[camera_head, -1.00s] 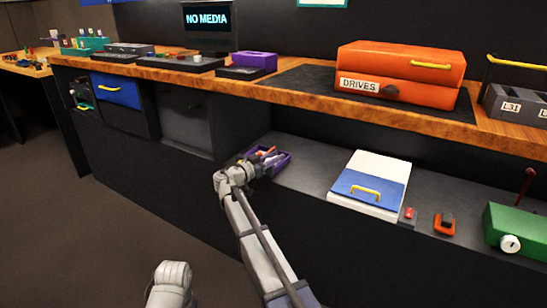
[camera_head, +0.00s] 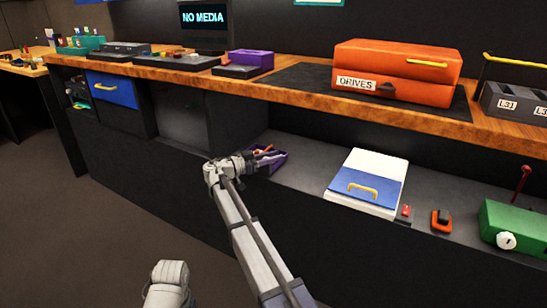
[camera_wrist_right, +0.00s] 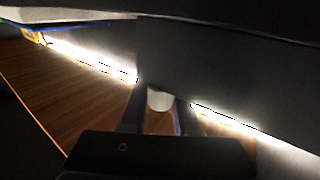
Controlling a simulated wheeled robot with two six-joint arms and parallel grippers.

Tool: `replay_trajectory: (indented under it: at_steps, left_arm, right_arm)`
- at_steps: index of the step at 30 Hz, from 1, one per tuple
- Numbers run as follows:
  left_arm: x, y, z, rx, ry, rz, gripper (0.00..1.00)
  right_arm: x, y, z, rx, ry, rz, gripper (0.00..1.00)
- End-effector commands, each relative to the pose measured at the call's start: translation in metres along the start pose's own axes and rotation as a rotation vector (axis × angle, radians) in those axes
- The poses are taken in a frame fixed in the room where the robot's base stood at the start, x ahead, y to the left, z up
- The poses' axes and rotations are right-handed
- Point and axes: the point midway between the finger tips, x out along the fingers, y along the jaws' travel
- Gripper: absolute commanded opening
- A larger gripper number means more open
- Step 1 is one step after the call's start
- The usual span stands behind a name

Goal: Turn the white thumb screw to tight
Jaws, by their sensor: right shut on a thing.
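My right gripper (camera_head: 254,161) reaches to a purple tray-like thing (camera_head: 277,164) on the lower shelf, in the head view. Its fingertips are small there and partly hidden among orange and grey parts. In the right wrist view, its two dark fingers (camera_wrist_right: 160,108) are closed on a white rounded piece (camera_wrist_right: 159,98), which looks like the white thumb screw. Whether it is tight does not show. A strip of purple shows by the right-hand finger. My left gripper is out of view; only a light arm part shows at the bottom of the head view.
A white and blue case (camera_head: 366,184), a small red switch (camera_head: 405,211), an orange and black part (camera_head: 441,220) and a green box (camera_head: 516,229) with a white knob (camera_head: 506,241) sit along the shelf. The wooden bench (camera_head: 300,87) overhangs it, holding orange drive cases (camera_head: 395,72).

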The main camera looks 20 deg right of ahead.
Motion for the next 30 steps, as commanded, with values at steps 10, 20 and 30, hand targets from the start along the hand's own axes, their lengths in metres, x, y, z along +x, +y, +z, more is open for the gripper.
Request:
replay_trajectory:
  at_steps: [10,20,30]
  left_arm:
    - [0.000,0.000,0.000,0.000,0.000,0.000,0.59]
    - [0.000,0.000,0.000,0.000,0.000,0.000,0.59]
    - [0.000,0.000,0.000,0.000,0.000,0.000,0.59]
  right_arm:
    - [0.000,0.000,0.000,0.000,0.000,-0.001,0.56]
    - [-0.004,0.000,0.000,0.000,0.000,-0.002,0.59]
    - [-0.056,0.000,0.000,0.000,0.000,-0.003,0.59]
